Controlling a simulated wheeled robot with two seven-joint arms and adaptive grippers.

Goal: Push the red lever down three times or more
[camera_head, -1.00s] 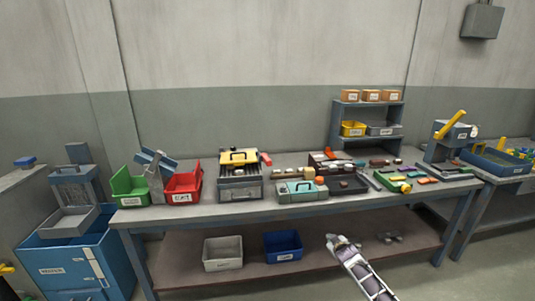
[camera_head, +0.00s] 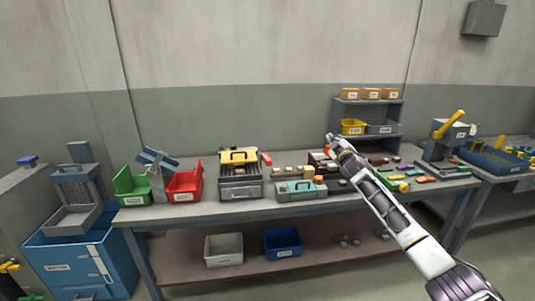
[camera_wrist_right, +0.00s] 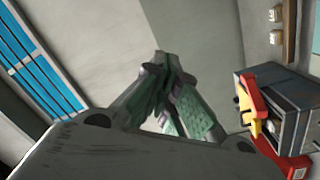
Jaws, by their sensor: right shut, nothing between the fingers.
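The red lever (camera_head: 266,159) sticks out at the right side of a grey box-shaped machine (camera_head: 240,187) with a yellow top handle, on the workbench. The lever also shows in the right wrist view (camera_wrist_right: 254,98), at the right edge of the picture, raised beside a yellow part. My right gripper (camera_head: 332,140) is shut and empty. It is above the bench, to the right of the lever and apart from it. In the right wrist view its fingers (camera_wrist_right: 166,68) come together in the middle. My left gripper does not show.
A teal toolbox (camera_head: 297,190) and small blocks sit on the bench right of the machine. A red bin (camera_head: 186,183) and a green bin (camera_head: 131,187) stand to its left. A grey shelf (camera_head: 364,110) with bins and boxes stands behind my right gripper.

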